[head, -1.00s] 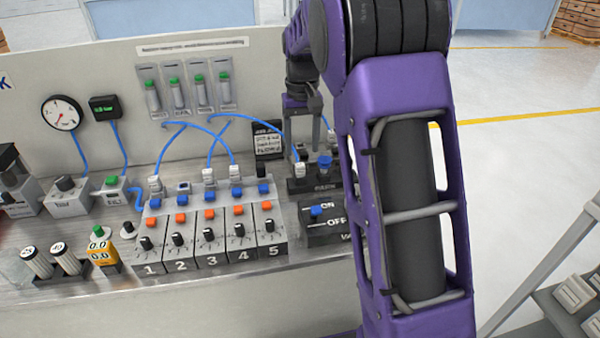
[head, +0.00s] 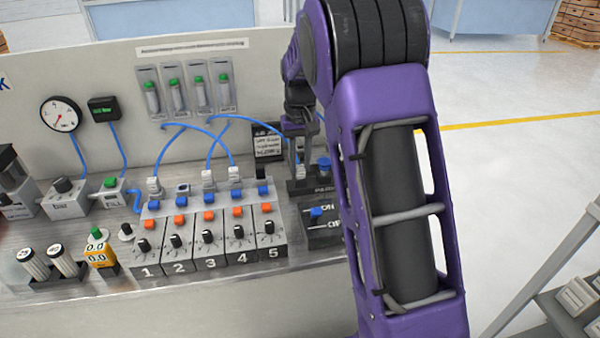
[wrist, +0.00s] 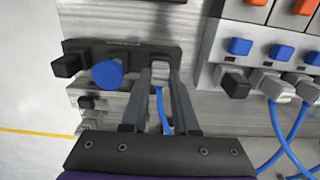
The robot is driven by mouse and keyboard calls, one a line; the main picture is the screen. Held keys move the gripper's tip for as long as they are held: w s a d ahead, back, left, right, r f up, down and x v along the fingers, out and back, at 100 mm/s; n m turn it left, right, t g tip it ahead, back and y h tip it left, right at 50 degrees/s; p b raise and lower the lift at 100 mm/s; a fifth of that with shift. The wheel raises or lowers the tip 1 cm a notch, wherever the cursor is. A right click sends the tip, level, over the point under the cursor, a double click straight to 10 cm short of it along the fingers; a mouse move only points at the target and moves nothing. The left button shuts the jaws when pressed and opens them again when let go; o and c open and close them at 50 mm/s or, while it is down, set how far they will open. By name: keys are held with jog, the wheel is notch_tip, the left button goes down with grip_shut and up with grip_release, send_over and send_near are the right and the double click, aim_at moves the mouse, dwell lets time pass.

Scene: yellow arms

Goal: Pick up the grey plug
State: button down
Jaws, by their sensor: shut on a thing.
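A grey plug (wrist: 160,74) with a blue cable sits at the black block (wrist: 118,58) at the right end of the bench. In the wrist view it is between my two fingertips, and the cable runs back between the fingers. My gripper (wrist: 160,76) is shut on it. In the head view my gripper (head: 299,160) comes down over the block from behind, and the grey plug (head: 300,171) shows only in part. The plug appears still seated in the block.
A blue round knob (wrist: 107,73) and a black plug (wrist: 66,66) are on the same block beside my gripper. More grey plugs with blue cables (head: 208,177) stand in the numbered valve row to the left. An ON/OFF switch box (head: 318,222) is in front.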

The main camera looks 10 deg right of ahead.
aim_at(299, 166)
dwell(0.3)
notch_tip(299, 166, up, 10)
jog(key=p, duration=0.1)
jog(key=shift+p, duration=0.4)
jog(key=shift+a, duration=0.1)
dwell(0.4)
